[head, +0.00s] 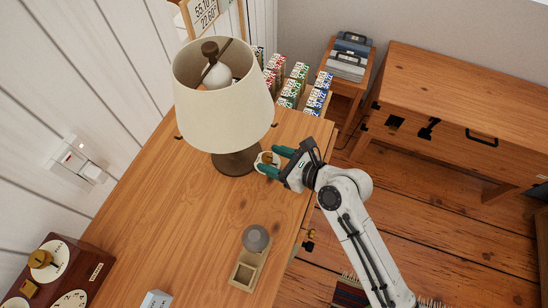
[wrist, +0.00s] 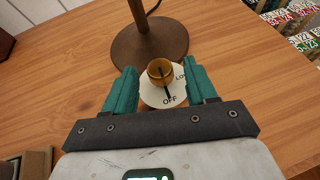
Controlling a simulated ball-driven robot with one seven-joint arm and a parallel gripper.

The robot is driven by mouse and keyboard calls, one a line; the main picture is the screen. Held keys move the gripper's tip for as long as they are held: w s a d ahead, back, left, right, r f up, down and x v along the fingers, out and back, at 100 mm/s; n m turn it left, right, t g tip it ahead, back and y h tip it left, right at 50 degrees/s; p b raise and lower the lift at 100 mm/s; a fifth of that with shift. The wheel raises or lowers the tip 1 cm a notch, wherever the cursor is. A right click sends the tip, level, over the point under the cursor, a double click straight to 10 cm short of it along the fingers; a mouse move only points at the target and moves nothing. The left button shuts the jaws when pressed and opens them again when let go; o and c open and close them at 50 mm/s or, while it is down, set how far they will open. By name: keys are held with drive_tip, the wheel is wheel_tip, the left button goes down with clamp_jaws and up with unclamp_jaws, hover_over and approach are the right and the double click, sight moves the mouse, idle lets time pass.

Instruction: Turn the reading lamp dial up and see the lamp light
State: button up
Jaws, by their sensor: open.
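The reading lamp (head: 222,108) stands on the wooden desk, with a cream shade and a dark round base (wrist: 150,42). Its bulb inside the shade looks unlit. The dial (wrist: 160,72) is a small brass knob on a pale round plate (wrist: 155,97) marked OFF and LO. Its pointer line aims at OFF. In the head view the dial (head: 267,160) sits beside the lamp base, partly covered by my gripper. My gripper (head: 272,161) is open, with green fingers. In the wrist view its fingers (wrist: 162,88) stand on either side of the knob, with gaps visible.
A wooden holder (head: 243,274) with a grey ball sits near the desk's front edge. A dark box with dials (head: 55,265) is at the lower left. Colourful boxes (head: 295,85) stand behind the lamp. A wall switch (head: 75,160) is at left. The desk's middle is clear.

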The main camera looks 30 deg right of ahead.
drive_tip(key=shift+c, duration=0.5)
drive_tip(key=c, duration=1)
drive_tip(key=shift+o, duration=0.2)
drive_tip(key=shift+d+p, duration=0.1)
drive_tip(key=shift+p, duration=0.2)
clamp_jaws()
